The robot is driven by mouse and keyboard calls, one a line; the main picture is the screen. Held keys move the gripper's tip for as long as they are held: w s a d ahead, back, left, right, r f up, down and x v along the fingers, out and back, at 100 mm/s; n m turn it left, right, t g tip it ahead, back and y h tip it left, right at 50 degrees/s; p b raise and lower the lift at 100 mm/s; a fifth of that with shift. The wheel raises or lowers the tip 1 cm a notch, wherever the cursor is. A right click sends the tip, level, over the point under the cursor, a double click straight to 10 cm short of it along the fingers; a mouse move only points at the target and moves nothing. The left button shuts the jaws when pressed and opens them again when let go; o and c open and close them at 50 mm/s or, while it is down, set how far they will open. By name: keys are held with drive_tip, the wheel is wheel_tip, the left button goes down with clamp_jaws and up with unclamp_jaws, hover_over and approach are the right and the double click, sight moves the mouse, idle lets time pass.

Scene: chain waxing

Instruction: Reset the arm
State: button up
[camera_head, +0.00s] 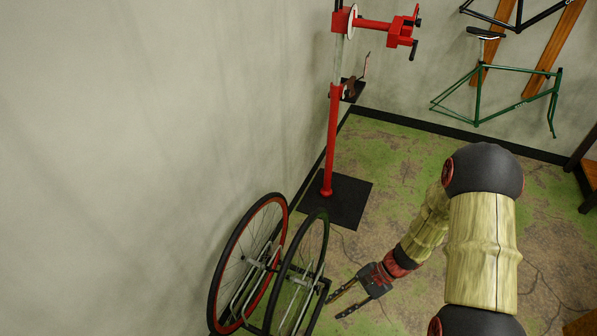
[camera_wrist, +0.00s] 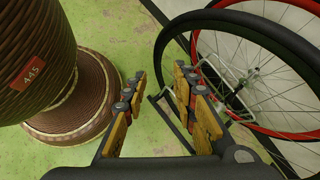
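My gripper (camera_head: 336,305) hangs low over the floor in the head view, at the end of my bent arm. In the wrist view the two fingers of my gripper (camera_wrist: 160,80) are spread apart with nothing between them. The gripper is close to the right side of two upright bicycle wheels. No contact with the wheels shows, but the exact distance cannot be told.
A red-rimmed wheel (camera_head: 222,290) and a dark-rimmed wheel (camera_head: 327,235) stand beside the left wall. Behind them is a red repair stand (camera_head: 332,140) on a black base plate (camera_head: 350,205). A green bicycle frame (camera_head: 510,70) hangs at the back. Open floor (camera_head: 400,160) lies between.

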drive_tip(key=s+d+r+n+t+h, duration=0.2)
drive_tip(key=s+r+n+h, duration=0.1)
drive_tip(key=r, duration=1)
drive_tip(key=s+d+r+n+t+h+p, duration=0.1)
drive_tip(key=s+d+r+n+t+h, duration=0.1)
drive_tip(key=r, duration=1.2)
drive_tip(key=s+d+r+n+t+h, duration=0.2)
drive_tip(key=s+r+n+t+h, duration=0.1)
drive_tip(key=r, duration=1.1)
drive_tip(key=s+n+t, duration=0.1)
drive_tip(key=s+n, duration=0.1)
drive_tip(key=n, duration=0.1)
drive_tip(key=shift+d+h, duration=0.25)
drive_tip(key=shift+h, duration=0.05)
